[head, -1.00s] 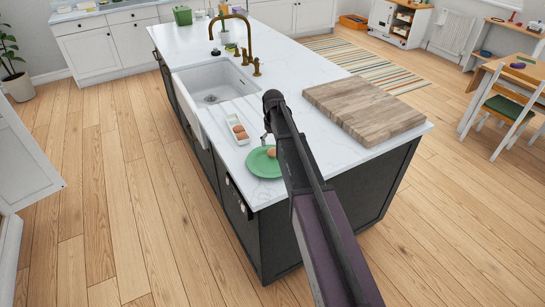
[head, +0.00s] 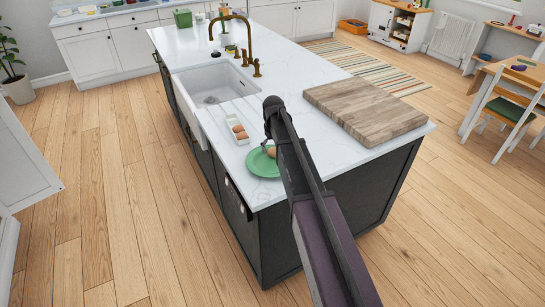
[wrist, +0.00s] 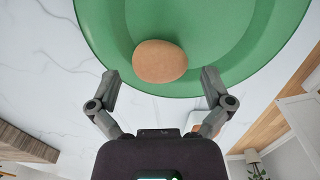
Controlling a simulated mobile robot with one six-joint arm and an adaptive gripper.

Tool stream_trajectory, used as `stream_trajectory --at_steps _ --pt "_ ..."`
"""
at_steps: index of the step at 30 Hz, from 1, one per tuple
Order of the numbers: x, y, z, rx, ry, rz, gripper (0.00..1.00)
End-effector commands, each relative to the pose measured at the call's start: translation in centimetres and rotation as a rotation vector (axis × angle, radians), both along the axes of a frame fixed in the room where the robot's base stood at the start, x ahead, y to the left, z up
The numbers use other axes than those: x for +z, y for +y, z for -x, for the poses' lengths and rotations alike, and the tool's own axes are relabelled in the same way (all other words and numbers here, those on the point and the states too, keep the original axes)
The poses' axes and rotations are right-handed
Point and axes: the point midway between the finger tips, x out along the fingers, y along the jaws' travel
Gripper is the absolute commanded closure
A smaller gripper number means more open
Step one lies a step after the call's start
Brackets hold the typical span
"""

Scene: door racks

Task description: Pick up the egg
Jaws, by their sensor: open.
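A brown egg (wrist: 160,61) lies on a green plate (wrist: 225,35) in the wrist view. In the head view the egg (head: 271,153) shows just left of my arm, on the green plate (head: 260,167) near the counter's front edge. My gripper (wrist: 160,80) is open, with one finger on each side of the egg's near end and nothing between them. The egg lies just beyond the fingertips, apart from both. In the head view my gripper is mostly hidden behind my arm.
A wooden board (head: 365,111) lies to the right on the white counter. The sink (head: 212,84) with a brass tap is further back left.

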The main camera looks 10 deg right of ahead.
Motion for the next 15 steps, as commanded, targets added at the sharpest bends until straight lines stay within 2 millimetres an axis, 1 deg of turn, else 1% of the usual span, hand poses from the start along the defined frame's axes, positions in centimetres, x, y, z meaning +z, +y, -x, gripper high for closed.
stream_trajectory --at_steps 1,6,15 --pt "-0.8 0.0 0.0 0.000 0.000 0.000 0.00" --pt "-1.9 0.0 0.0 0.000 0.000 0.000 0.00" --pt "-2.3 0.0 0.0 0.000 0.000 0.000 0.00"
